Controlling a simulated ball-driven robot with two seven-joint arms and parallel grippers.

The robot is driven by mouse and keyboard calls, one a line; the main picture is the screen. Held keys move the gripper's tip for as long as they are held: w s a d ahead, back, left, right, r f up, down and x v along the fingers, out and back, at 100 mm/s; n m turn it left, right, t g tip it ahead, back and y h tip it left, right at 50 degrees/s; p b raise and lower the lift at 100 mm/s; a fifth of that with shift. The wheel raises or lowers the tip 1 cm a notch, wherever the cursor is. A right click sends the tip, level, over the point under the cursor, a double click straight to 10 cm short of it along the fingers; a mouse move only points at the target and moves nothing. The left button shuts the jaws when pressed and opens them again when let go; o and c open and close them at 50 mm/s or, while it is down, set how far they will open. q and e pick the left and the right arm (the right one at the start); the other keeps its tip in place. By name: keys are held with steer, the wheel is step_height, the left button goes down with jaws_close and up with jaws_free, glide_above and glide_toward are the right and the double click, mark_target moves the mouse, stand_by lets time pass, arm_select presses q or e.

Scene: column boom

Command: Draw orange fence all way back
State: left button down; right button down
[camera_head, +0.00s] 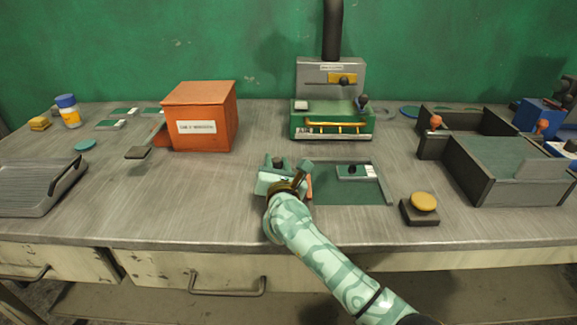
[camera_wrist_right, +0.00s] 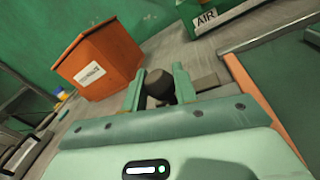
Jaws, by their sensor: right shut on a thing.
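The orange fence (camera_head: 309,186) is a narrow strip along the left side of a dark green bed (camera_head: 340,193) near the table's front. It also shows as a long orange bar in the right wrist view (camera_wrist_right: 258,103). My right gripper (camera_head: 282,172) is at the left of the fence, its arm coming from the lower right. In the right wrist view its two pale green fingers (camera_wrist_right: 159,88) are closed around a dark round knob (camera_wrist_right: 158,84). A grey block beside the knob lies toward the fence; how they join is partly hidden. My left gripper is not in view.
A small green card with pale pieces (camera_head: 357,171) lies at the bed's back. A yellow button on a dark base (camera_head: 424,203) stands at its right. A green and grey machine (camera_head: 332,118) stands behind, an orange box (camera_head: 203,118) back left, dark bins (camera_head: 510,172) right.

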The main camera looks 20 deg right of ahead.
steer(key=shift+a, duration=0.2)
steer(key=c, duration=1.3)
jaws_free()
steer(key=shift+o, duration=0.8)
steer(key=shift+a, duration=0.2)
steer(key=shift+d, duration=0.1)
steer(key=shift+s, duration=0.35)
steer(key=s+p, duration=0.1)
steer(key=s, duration=0.4)
steer(key=s+a+p, duration=0.1)
steer(key=s+p, duration=0.1)
steer(key=s, duration=0.3)
steer(key=s+a+p, duration=0.1)
steer(key=s, duration=0.4)
steer(key=shift+s+p, duration=0.2)
steer(key=shift+p, duration=0.15)
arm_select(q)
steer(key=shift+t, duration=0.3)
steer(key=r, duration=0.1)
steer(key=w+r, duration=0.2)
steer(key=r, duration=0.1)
